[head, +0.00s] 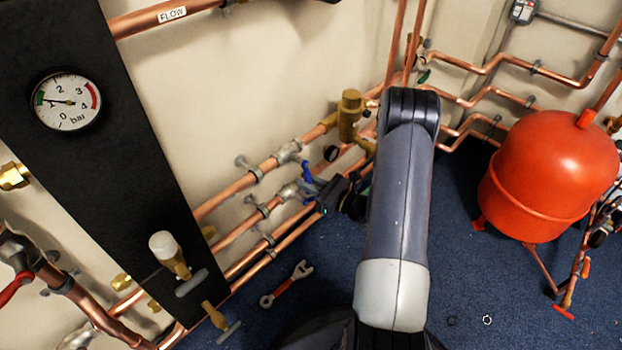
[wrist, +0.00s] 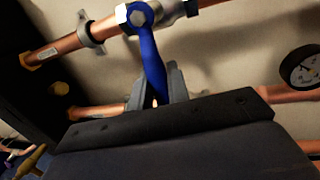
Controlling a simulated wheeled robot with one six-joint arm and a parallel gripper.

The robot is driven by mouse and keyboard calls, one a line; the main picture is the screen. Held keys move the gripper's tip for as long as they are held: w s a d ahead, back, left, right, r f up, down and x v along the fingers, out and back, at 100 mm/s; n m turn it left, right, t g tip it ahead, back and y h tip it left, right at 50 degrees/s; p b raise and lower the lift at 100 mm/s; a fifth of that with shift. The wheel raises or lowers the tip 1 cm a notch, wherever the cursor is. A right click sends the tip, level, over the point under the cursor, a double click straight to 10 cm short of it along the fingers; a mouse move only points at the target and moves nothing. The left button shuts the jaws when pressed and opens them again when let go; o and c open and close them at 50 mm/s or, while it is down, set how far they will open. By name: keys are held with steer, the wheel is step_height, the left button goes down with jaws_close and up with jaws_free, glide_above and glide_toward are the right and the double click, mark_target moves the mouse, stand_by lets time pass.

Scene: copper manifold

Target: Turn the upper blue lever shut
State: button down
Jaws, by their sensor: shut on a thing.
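The upper blue lever (wrist: 151,62) hangs from a hex nut on a valve of the upper copper pipe (wrist: 70,46) in the wrist view. It lies roughly crosswise to that pipe. My gripper (wrist: 162,92) is shut on the lever's lower end, one finger on each side, hiding the tip. In the head view the blue lever (head: 307,172) shows small below the upper valve body (head: 289,151), with my gripper (head: 322,192) at it. Another valve (head: 288,192) is on the pipe below; its handle is hard to make out.
A round black gauge (wrist: 301,66) is close to the right of my gripper. A black panel with a pressure gauge (head: 67,101) stands left. A wrench (head: 287,284) lies on the blue floor. A red tank (head: 550,178) stands right. Pipes run close along the wall.

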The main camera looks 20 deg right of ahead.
steer(key=shift+s+a+m, duration=0.1)
steer(key=shift+a+m, duration=0.05)
steer(key=shift+m, duration=0.15)
steer(key=c, duration=1.4)
jaws_free()
steer(key=p+v, duration=0.2)
steer(key=v, duration=0.8)
steer(key=shift+s+f, duration=0.1)
steer(key=shift+s, duration=0.2)
steer(key=b+x, duration=0.2)
steer(key=x, duration=0.8)
steer(key=shift+w, duration=0.4)
